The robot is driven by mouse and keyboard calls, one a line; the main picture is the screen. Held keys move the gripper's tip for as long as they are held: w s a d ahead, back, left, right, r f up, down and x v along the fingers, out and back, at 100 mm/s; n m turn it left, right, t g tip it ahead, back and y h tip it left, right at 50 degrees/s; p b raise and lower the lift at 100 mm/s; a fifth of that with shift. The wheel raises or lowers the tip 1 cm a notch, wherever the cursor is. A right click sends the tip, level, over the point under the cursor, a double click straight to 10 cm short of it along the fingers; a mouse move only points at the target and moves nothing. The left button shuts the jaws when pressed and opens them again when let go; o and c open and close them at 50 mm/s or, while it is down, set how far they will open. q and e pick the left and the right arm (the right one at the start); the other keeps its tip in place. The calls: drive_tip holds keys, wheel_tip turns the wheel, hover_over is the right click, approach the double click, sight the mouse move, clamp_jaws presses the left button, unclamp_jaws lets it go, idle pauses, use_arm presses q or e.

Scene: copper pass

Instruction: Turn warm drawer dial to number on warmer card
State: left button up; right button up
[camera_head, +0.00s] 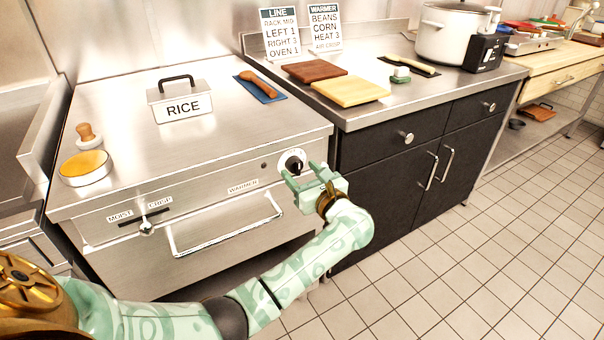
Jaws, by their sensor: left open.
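The warm drawer dial (292,162) is a white round plate with a dark knob on the front of the steel unit, right of the WARMER label (243,187). Its numbers are too small to read. My left gripper (304,182) is open just below and in front of the dial, with its fingers pointing up toward it. It covers the dial's lower edge; I cannot tell whether it touches the knob. The warmer card (325,27) stands at the back of the counter and reads BEANS, CORN, HEAT 3 and a smaller line. My right gripper is not in view.
The drawer handle (228,235) sticks out left of my gripper. A MOIST/CRISP slider (146,227) is further left. A RICE lid (182,103) and a yellow-topped round tin (85,168) stand on the unit. Black cabinets (400,165) are at the right; the tiled floor is clear.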

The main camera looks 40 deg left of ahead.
use_arm(q)
drive_tip(key=shift+w+a, duration=0.2)
drive_tip(key=shift+a, duration=0.25)
drive_tip(key=shift+c, duration=0.3)
drive_tip(key=c, duration=0.9)
drive_tip(key=shift+c, duration=0.2)
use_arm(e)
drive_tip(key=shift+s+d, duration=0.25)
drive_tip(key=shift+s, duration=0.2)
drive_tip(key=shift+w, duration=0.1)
